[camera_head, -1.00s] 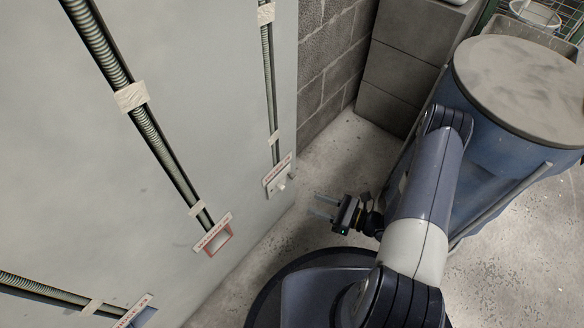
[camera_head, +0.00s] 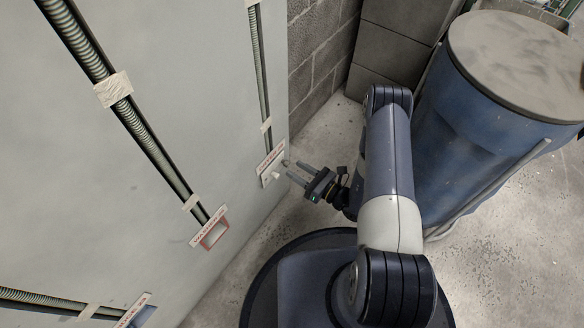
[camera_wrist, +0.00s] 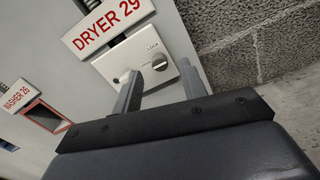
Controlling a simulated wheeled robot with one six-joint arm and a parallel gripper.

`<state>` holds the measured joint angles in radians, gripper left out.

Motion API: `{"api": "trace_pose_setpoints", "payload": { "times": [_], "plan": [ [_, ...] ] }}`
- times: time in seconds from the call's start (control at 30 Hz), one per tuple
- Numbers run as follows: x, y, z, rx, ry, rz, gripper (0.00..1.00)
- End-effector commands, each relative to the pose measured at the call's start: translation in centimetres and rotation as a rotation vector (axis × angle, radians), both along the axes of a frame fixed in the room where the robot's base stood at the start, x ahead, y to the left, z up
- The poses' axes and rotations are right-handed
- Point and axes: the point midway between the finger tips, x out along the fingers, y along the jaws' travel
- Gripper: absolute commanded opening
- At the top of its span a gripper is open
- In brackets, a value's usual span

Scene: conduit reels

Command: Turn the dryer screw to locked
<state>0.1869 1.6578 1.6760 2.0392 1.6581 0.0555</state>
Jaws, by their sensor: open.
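The dryer plate (camera_wrist: 120,62) is a white panel on the grey wall under a red "DRYER 29" label (camera_wrist: 106,28), with "LOCK" printed on it. A small round grey screw (camera_wrist: 160,63) sits on the plate below that word; which way it is turned is too small to tell. In the head view the dryer plate (camera_head: 266,177) is at the lower end of the right conduit. My gripper (camera_head: 291,169) is open in front of it. In the wrist view its fingers (camera_wrist: 159,72) appear on either side of the screw; contact cannot be told.
A "WASHER 26" label (camera_wrist: 15,95) sits over a red-framed opening (camera_wrist: 45,117) to the left. In the head view a blue barrel (camera_head: 465,120) stands right of my arm. A block wall (camera_head: 318,55) meets the panel behind the gripper.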

Motion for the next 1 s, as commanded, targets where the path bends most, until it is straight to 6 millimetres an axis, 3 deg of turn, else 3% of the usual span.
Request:
{"api": "trace_pose_setpoints", "payload": {
  "times": [0.23, 0.6, 1.0],
  "plan": [
    [1.5, 2.0, -0.1, 0.0, -0.001, 0.002, 0.4],
    [1.8, 2.3, 0.0, 0.001, 0.0, 0.0, 0.4],
    [1.8, 2.3, 0.0, 0.001, 0.001, 0.0, 0.08]
  ]
}}
